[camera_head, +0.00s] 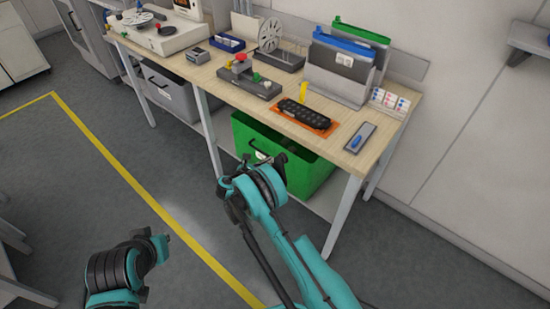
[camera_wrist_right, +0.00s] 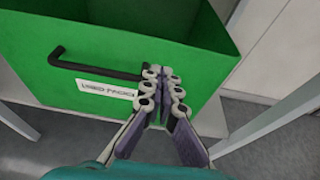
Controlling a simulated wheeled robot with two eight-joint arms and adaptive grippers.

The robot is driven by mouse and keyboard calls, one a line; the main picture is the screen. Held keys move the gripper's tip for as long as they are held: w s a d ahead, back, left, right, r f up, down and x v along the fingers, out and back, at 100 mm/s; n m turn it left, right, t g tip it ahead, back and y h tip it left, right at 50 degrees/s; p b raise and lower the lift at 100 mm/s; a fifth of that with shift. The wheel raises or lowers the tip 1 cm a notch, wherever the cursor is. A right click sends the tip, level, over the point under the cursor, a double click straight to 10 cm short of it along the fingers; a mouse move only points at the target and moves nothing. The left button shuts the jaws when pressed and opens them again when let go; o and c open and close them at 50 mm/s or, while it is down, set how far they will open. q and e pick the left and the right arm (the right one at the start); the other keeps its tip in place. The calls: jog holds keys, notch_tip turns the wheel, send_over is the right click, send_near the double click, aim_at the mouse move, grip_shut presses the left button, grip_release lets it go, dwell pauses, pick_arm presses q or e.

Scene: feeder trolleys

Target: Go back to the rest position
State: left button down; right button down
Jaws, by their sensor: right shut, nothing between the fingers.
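My right gripper (camera_wrist_right: 163,88) is shut and empty in the wrist view, its fingers side by side in front of a green bin (camera_wrist_right: 95,85). I cannot tell whether the fingertips touch the bin. In the head view my right arm reaches up from the bottom, and its wrist end (camera_head: 228,184) is low beside the green bin (camera_head: 305,172), below table height. My left arm shows at the lower left of the head view, folded, but I cannot make out its gripper.
A grey bin (camera_head: 170,93) sits below left. Floor to the left is clear.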

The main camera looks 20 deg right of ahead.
jog(key=p+v, duration=0.2)
jog(key=v, duration=0.4)
jog(key=shift+s+a, duration=0.15)
jog(key=shift+a, duration=0.15)
jog(key=s+d+r+m+g+y, duration=0.1)
jog(key=d+r+m+y, duration=0.15)
jog(key=r, duration=0.45)
jog(key=d+r+m+g+y, duration=0.1)
jog(key=d+r+m, duration=0.15)
jog(key=r, duration=0.35)
jog(key=s+d+r+m+y, duration=0.2)
jog(key=s+r+m+y, duration=0.1)
jog(key=s+r+m, duration=0.5)
jog(key=s+r+m+y, duration=0.2)
jog(key=s+m, duration=0.4)
jog(key=s, duration=0.6)
jog(key=s+r+m+y, duration=0.2)
jog(key=s+m, duration=0.4)
jog(key=s, duration=0.6)
jog(key=shift+s+a+r+t+y, duration=0.2)
jog(key=shift+a+t+y, duration=0.1)
jog(key=shift+a+y, duration=0.25)
